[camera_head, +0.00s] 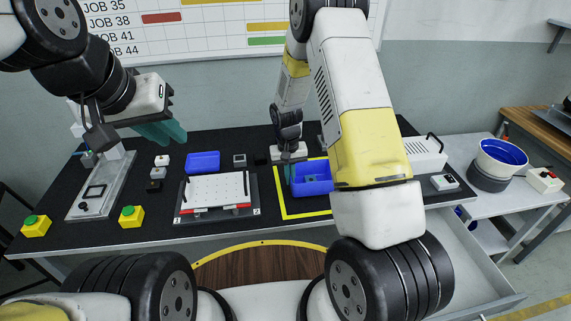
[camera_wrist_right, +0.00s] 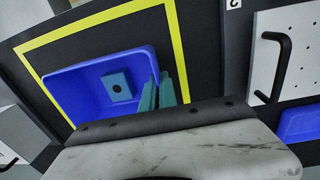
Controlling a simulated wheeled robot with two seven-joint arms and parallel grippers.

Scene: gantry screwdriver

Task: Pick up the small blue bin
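A blue bin (camera_head: 318,182) sits inside a yellow outline on the black table mat. In the right wrist view this bin (camera_wrist_right: 70,92) holds a blue-grey block with a dark hole (camera_wrist_right: 118,87). My right gripper (camera_head: 289,168) is down at the bin's left side in the head view. In the wrist view its teal fingers (camera_wrist_right: 158,91) are at the bin's wall, close together; whether they grip it is unclear. A second, smaller-looking blue bin (camera_head: 203,162) lies behind the white plate. My left gripper (camera_head: 163,132) is raised above the table's left part, its finger gap unclear.
A white perforated plate (camera_head: 217,190) with black handles lies left of the yellow outline (camera_head: 300,215). Yellow boxes with green buttons (camera_head: 131,216) stand at the front left. A metal fixture (camera_head: 101,187) is at the left. A white device (camera_head: 424,152) is at the right.

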